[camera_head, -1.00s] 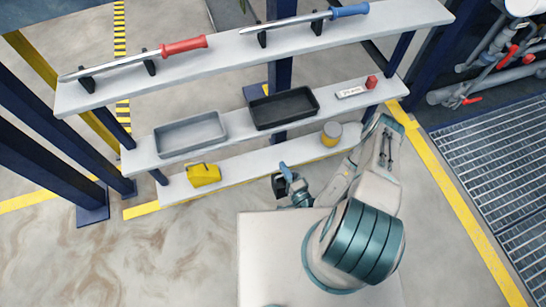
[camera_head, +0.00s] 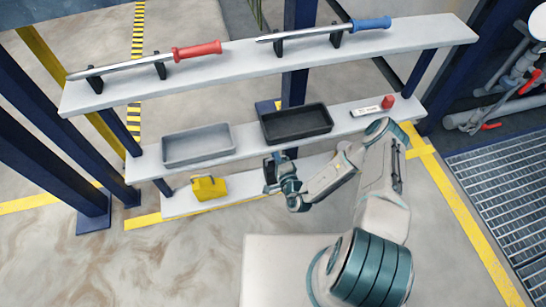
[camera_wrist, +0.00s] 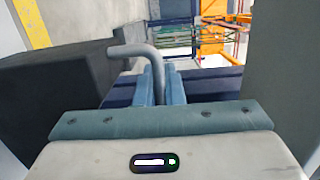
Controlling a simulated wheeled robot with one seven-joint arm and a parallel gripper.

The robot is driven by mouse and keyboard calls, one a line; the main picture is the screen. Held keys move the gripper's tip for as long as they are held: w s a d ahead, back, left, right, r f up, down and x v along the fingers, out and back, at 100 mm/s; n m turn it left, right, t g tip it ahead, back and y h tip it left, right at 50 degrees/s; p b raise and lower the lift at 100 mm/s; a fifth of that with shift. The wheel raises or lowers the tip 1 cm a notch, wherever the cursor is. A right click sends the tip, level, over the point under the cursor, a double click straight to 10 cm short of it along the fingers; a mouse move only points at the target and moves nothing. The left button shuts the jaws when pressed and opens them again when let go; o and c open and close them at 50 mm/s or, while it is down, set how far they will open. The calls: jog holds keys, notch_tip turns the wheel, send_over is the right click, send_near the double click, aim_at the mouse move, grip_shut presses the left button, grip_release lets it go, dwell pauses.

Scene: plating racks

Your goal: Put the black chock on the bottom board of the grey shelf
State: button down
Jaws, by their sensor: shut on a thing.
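My gripper (camera_wrist: 160,88) is shut on the grey bent handle (camera_wrist: 135,50) of the black chock. The black chock (camera_wrist: 60,85) fills the left of the wrist view as a dark block. In the head view the black chock (camera_head: 270,172) is small and partly hidden by my gripper (camera_head: 281,168). It appears over the front edge of the bottom board (camera_head: 235,196) of the grey shelf, right of the yellow chock. I cannot tell whether it touches the board.
A yellow chock (camera_head: 209,188) stands on the bottom board, left of my gripper. The middle board (camera_head: 247,133) above holds a grey tray (camera_head: 198,145) and a black tray (camera_head: 297,124). Bare bottom board shows between the yellow chock and my gripper. My arm covers the board's right part.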

jog(key=shift+w+a+f+b, duration=0.2)
jog(key=shift+w+f+b, duration=0.4)
jog(key=shift+f, duration=0.25)
jog(key=shift+w+a+f+b, duration=0.15)
jog(key=shift+w+f+b, duration=0.25)
jog(key=shift+f+b, duration=0.35)
jog(key=shift+f, duration=0.15)
jog(key=c, duration=1.5)
grip_release()
jog(key=shift+f, duration=0.1)
jog(key=shift+c, duration=0.2)
jog(key=p+v, duration=0.4)
jog(key=v, duration=0.8)
jog(key=shift+r, duration=0.2)
